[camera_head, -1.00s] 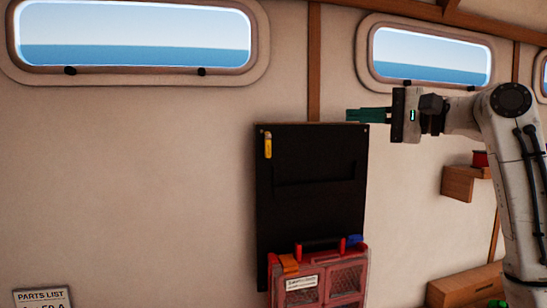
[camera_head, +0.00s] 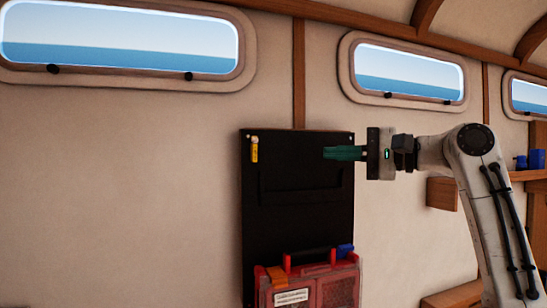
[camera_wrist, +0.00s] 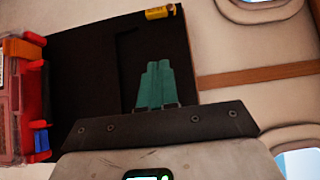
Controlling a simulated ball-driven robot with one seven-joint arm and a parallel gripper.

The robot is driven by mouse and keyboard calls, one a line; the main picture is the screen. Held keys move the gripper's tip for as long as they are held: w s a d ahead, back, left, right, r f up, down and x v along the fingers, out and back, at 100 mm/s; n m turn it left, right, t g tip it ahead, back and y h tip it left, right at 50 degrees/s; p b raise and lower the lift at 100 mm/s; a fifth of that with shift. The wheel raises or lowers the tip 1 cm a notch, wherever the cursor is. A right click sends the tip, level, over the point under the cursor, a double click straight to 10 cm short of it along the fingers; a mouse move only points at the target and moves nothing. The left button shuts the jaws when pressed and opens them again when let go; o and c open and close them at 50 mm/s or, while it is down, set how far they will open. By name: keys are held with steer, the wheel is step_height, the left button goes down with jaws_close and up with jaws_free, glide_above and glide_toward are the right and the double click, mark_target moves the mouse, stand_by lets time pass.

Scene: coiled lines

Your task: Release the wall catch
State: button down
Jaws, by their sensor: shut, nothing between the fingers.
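The wall catch looks to be the small yellow piece (camera_head: 254,151) at the upper left of the black wall panel (camera_head: 262,215). It also shows in the wrist view (camera_wrist: 160,12), at the panel's edge. My gripper (camera_head: 328,153) has green fingers, which are shut and empty, pointing left in front of the panel's upper right part. In the wrist view the fingers (camera_wrist: 154,66) are together, with the yellow piece beyond their tips and apart from them. A red case (camera_head: 335,288) with a dark handle sits at the bottom of the panel; its lower part is cut off.
A wooden shelf block (camera_head: 441,194) is on the wall behind my arm. Blue items (camera_head: 536,160) stand on a shelf at the far right. The wall left of the panel is bare.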

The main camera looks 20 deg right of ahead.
mark_target(254, 149)
steer(key=shift+w+a, duration=0.1)
steer(key=p+x, duration=0.3)
steer(key=x, duration=0.6)
steer(key=shift+w+a, duration=0.25)
steer(key=shift+a+p, duration=0.35)
steer(key=shift+a, duration=1.65)
